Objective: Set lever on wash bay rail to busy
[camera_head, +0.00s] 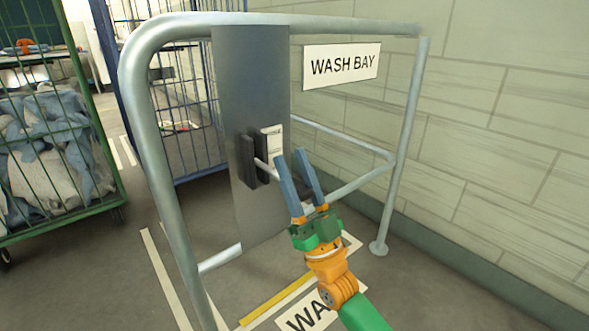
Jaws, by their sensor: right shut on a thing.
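The wash bay rail (157,125) is a grey tubular frame with a tall dark metal plate (252,75). A lever (266,170) sticks out from a dark slotted block (250,160) on the plate, and its pale rod runs right and slightly down. A dark grip (322,194) shows at its outer end, partly hidden by the fingers. My right gripper (291,160) comes from the lower right, its blue-grey fingers pointing up, shut on the lever around this end. A small white label (272,138) sits beside the block; its wording is too small to read. My left gripper is out of view.
A "WASH BAY" sign (342,65) hangs under the top rail. A tiled wall (500,150) stands close on the right. A green cage cart (60,215) with cloth is at left, and a blue cage (190,100) stands behind the rail. A floor marking (310,310) lies below.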

